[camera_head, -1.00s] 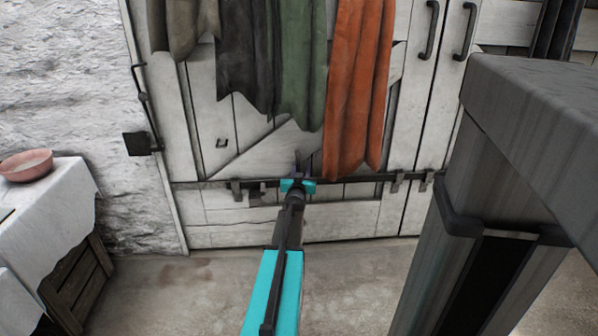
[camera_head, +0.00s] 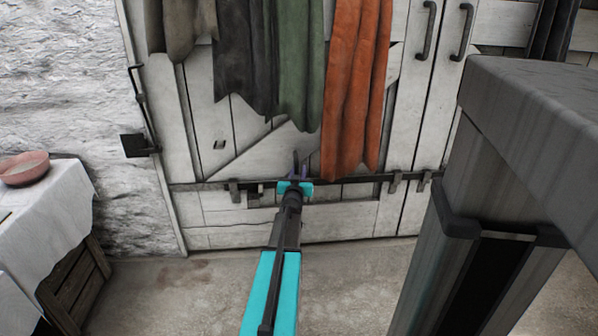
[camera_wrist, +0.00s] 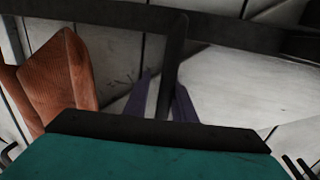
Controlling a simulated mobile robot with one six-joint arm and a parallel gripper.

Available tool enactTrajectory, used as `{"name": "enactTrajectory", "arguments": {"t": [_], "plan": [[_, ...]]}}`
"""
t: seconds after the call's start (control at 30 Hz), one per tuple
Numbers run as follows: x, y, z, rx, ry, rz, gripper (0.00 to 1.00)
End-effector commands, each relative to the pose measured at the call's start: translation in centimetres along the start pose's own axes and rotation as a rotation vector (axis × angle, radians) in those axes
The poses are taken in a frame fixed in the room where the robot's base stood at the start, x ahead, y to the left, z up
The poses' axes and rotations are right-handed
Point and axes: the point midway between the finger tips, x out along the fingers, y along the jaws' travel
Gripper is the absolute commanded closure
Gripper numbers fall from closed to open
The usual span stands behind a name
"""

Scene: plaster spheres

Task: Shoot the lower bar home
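The lower bar (camera_head: 352,180) is a dark bar running level across the low part of the white plank door, through dark brackets. My gripper (camera_head: 298,168) is at the bar, left of the orange cloth, its teal body just in front of it. In the wrist view the bar (camera_wrist: 85,13) crosses the top. A dark upright handle (camera_wrist: 172,65) comes from it and runs between the purple fingers of my gripper (camera_wrist: 163,103). A narrow gap shows between the left finger and the handle, so the fingers look open around it. The handle's end is hidden behind my gripper.
Grey, green and orange cloths (camera_head: 355,90) hang on the door just above my gripper. A white-clothed table (camera_head: 45,215) with a pink bowl (camera_head: 24,168) stands at the left. The floor (camera_head: 190,285) before the door is clear.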

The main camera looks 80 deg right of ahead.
Motion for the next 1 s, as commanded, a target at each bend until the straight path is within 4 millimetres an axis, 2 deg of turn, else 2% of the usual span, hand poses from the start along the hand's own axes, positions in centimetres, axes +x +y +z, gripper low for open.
{"name": "enactTrajectory", "arguments": {"t": [1.0], "plan": [[-10.0,0.1,-0.2,0.0,0.001,-0.001,0.78]]}}
